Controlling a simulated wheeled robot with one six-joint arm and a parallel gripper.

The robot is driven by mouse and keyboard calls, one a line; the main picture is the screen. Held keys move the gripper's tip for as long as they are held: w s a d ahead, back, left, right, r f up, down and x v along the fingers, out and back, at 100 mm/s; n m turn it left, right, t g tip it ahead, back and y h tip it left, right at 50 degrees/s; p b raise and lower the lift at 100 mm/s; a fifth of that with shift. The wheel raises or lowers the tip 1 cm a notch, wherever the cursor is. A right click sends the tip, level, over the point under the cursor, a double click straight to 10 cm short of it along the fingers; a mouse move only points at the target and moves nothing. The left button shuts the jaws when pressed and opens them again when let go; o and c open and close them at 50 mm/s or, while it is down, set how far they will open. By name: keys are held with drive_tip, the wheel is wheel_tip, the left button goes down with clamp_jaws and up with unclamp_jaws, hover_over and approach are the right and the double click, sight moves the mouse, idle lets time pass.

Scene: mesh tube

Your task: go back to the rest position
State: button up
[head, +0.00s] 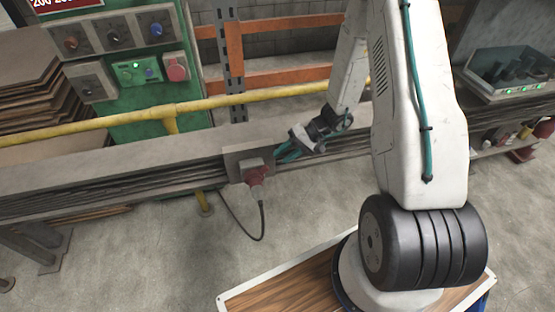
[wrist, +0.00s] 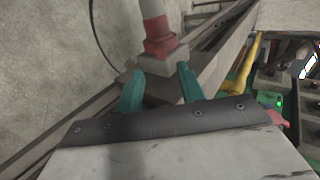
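My gripper (head: 281,154) is at the end of my arm, near the middle of the head view, close to the grey rail. In the wrist view its two teal fingers (wrist: 160,69) stand apart with nothing held between them. A red plug (head: 257,175) with a dark cable sits at a grey socket box (head: 246,160), just left of and below the fingertips. In the wrist view the red plug (wrist: 160,46) shows beyond the fingertips. I cannot tell how far the fingers are from the box.
A yellow pipe (head: 85,128) runs above the long grey rail (head: 110,180). A green control panel (head: 140,70) with knobs and a red button stands at the upper left. A grey tray (head: 510,75) is at the right. The concrete floor (head: 130,255) at the lower left is mostly clear.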

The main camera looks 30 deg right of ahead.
drive_tip(key=shift+d, duration=0.1)
idle(0.5)
drive_tip(key=s+a+r+h, duration=0.1)
drive_tip(key=s+r+h, duration=0.2)
drive_tip(key=s+r, duration=0.6)
drive_tip(key=s+a+r+n+h, duration=0.1)
drive_tip(key=s+r, duration=0.7)
drive_tip(key=r, duration=0.8)
drive_tip(key=s+a+r+n+h, duration=0.1)
drive_tip(key=s+a+r+h, duration=0.1)
drive_tip(key=s+r+h, duration=0.4)
drive_tip(key=s+r, duration=0.3)
drive_tip(key=r, duration=0.3)
drive_tip(key=shift+s+a+r+g, duration=0.35)
drive_tip(key=shift+g, duration=0.05)
